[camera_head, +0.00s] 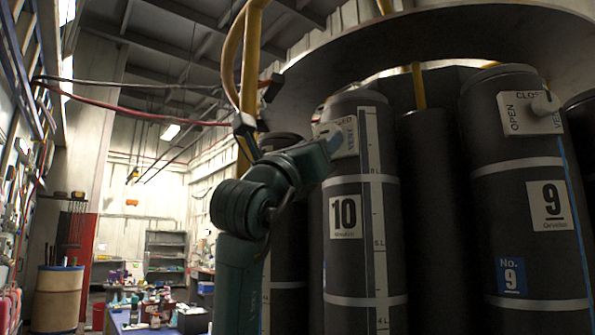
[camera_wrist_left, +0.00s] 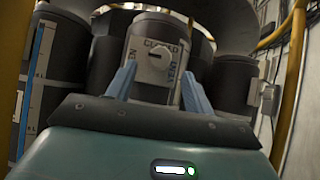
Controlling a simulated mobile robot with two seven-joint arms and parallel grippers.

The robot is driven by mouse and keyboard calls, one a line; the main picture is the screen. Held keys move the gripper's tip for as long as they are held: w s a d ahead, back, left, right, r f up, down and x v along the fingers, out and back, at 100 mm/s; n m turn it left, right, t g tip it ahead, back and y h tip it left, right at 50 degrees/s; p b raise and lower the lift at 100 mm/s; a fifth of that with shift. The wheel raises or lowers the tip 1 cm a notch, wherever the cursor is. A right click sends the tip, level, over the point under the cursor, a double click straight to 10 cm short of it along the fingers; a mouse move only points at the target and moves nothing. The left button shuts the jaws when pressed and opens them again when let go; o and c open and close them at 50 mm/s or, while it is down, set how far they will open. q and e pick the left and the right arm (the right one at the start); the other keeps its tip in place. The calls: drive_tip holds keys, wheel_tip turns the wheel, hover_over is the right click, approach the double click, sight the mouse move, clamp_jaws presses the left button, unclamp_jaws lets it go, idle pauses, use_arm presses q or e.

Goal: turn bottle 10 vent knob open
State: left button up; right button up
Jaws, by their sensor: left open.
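Bottle 10 (camera_head: 343,255) is a tall black cylinder with a white "10" label and a scale strip. Its white vent plate (camera_head: 349,134) is near the top, and my left gripper partly covers it. In the left wrist view, the pale vent knob (camera_wrist_left: 160,57) sits mid-plate under "CLOSED"; I cannot tell exactly where it points. My left gripper (camera_head: 333,155) is beside the plate in the head view. Its blue fingers (camera_wrist_left: 158,90) are open, one to each side below the knob in the wrist picture, with nothing visible between them. My right gripper is not in view.
Bottle 9 (camera_head: 529,220), with its own vent plate (camera_head: 529,113), stands right of bottle 10. A dark bottle stands between them. A yellow pipe (camera_head: 248,75) runs just above my left arm. A curved ring (camera_head: 440,38) overhangs the bottles. A cluttered blue workbench (camera_head: 120,322) is at lower left.

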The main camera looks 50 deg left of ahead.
use_arm(q)
drive_tip(key=b+v, duration=0.1)
drive_tip(key=v, duration=0.7)
drive_tip(key=shift+b, duration=0.4)
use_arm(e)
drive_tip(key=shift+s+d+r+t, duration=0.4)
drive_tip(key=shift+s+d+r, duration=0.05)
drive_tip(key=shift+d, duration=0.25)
use_arm(q)
drive_tip(key=shift+s, duration=0.1)
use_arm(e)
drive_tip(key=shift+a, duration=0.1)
